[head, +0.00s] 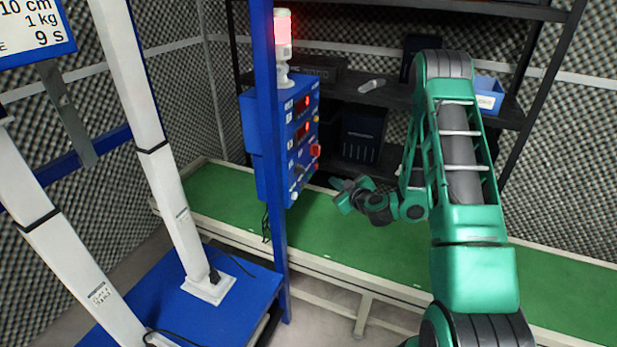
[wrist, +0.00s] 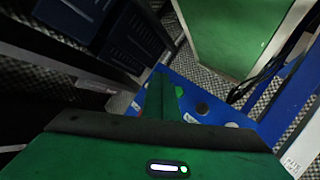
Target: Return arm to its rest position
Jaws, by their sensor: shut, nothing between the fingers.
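My green and black arm rises on the right of the head view and bends over at its top. My gripper (head: 340,190) hangs at the arm's far end, above the green-topped bench and just right of the blue control box (head: 290,138). It looks shut and holds nothing. In the wrist view, the green gripper (wrist: 162,85) points toward a blue panel with round knobs (wrist: 203,108). I cannot tell whether the gripper touches the box.
A blue post (head: 268,200) stands left of the gripper, with a red-lit signal lamp (head: 283,35) behind it. Dark shelves (head: 385,95) hold a blue bin (head: 487,92) behind the arm. The green bench top (head: 560,275) is clear at right.

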